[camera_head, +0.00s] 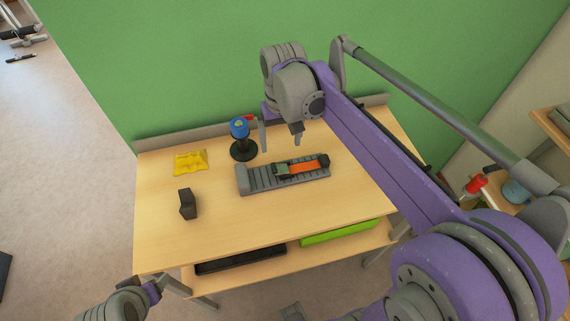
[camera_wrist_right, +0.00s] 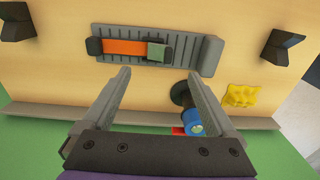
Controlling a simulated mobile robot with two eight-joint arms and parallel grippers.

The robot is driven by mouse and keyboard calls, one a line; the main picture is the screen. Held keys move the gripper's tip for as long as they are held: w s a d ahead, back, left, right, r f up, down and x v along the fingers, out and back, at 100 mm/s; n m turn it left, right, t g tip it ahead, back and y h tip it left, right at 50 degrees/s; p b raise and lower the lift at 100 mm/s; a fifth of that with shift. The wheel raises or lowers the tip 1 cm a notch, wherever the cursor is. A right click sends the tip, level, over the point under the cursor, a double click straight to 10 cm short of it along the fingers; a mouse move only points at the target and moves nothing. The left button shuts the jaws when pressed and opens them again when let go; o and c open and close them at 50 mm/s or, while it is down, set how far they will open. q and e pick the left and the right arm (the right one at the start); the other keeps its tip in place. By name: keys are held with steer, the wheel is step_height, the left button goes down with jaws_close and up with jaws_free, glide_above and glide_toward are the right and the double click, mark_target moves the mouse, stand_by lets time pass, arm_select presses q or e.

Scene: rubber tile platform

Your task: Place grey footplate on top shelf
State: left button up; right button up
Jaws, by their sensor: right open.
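The grey footplate (camera_head: 257,184) lies flat on the wooden table, a ribbed plate with an orange strap and dark buckle parts across it. It also shows at the top of the right wrist view (camera_wrist_right: 192,50). My right gripper (camera_head: 280,140) is open and empty behind the footplate, toward the wall. In the wrist view its two fingers (camera_wrist_right: 158,80) are spread, with bare tabletop between them and the footplate beyond their tips. Part of my left arm shows at the lower left, its gripper (camera_head: 150,292) too unclear to judge. A wooden shelf (camera_head: 546,120) stands at the right edge, partly cut off.
A blue-topped black object (camera_head: 239,128) stands near the right gripper's finger. A yellow piece (camera_head: 190,161) and a black block (camera_head: 187,204) lie left on the table (camera_head: 230,225). Black and green trays (camera_head: 340,232) sit below. A red-tipped item (camera_head: 475,185) is at right.

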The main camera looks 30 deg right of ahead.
steer(key=s+a+f+t, duration=0.1)
steer(key=s+f, duration=0.2)
steer(key=s, duration=0.2)
steer(key=s+a+f+n+t, duration=0.1)
steer(key=s+a+f+t, duration=0.1)
steer(key=s+f, duration=0.1)
steer(key=s+a+f+n+t, duration=0.1)
steer(key=s+f, duration=0.2)
steer(key=s, duration=0.3)
steer(key=shift+s+a+t, duration=0.3)
steer(key=shift+s+t, duration=0.05)
steer(key=shift+t, duration=0.05)
steer(key=shift+s+f+n, duration=0.25)
steer(key=shift+f+n, duration=0.05)
steer(key=shift+a, duration=0.1)
